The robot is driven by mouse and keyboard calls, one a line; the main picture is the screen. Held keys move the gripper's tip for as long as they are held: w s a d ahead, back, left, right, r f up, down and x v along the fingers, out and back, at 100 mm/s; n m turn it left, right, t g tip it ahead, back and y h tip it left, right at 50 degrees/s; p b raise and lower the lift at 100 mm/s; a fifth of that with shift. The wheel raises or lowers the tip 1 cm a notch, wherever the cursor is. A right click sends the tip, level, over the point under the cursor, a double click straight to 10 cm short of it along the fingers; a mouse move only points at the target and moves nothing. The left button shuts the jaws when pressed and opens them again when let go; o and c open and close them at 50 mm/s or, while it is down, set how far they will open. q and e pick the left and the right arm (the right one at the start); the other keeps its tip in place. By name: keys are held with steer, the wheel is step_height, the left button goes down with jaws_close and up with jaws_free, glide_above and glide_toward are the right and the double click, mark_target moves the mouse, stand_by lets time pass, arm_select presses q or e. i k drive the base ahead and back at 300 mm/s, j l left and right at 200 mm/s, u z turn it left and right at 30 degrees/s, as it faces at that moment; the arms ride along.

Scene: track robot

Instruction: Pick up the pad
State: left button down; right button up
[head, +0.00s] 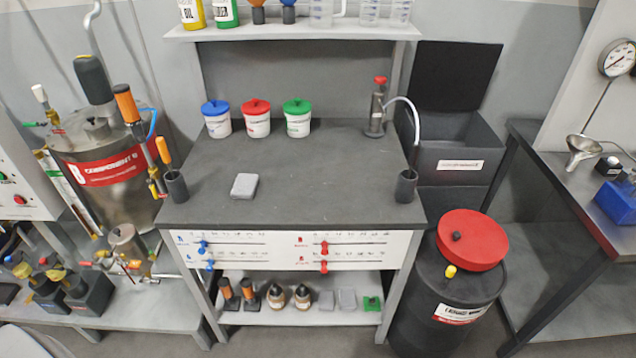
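A small light-grey pad (244,186) lies flat on the dark worktop (300,185), left of the middle and near the front edge. Two similar grey blocks (347,299) sit on the lower shelf (290,316), beside a small green block (372,303). Neither of my grippers is in view, and nothing touches the pad on the worktop.
Three lidded tubs, blue (216,118), red (256,117) and green (297,117), stand at the worktop's back left. Dark cups (175,186) (406,185) stand at its front corners. A pump bottle (376,108) stands back right. A red-lidded barrel (472,240) stands right. The worktop's middle is clear.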

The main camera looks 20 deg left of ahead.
mark_target(245, 186)
steer(key=u, duration=2.25)
steer(key=i+l+z, duration=0.2)
steer(key=l, duration=0.25)
steer(key=i+l+z, duration=0.15)
steer(key=i+l, duration=0.25)
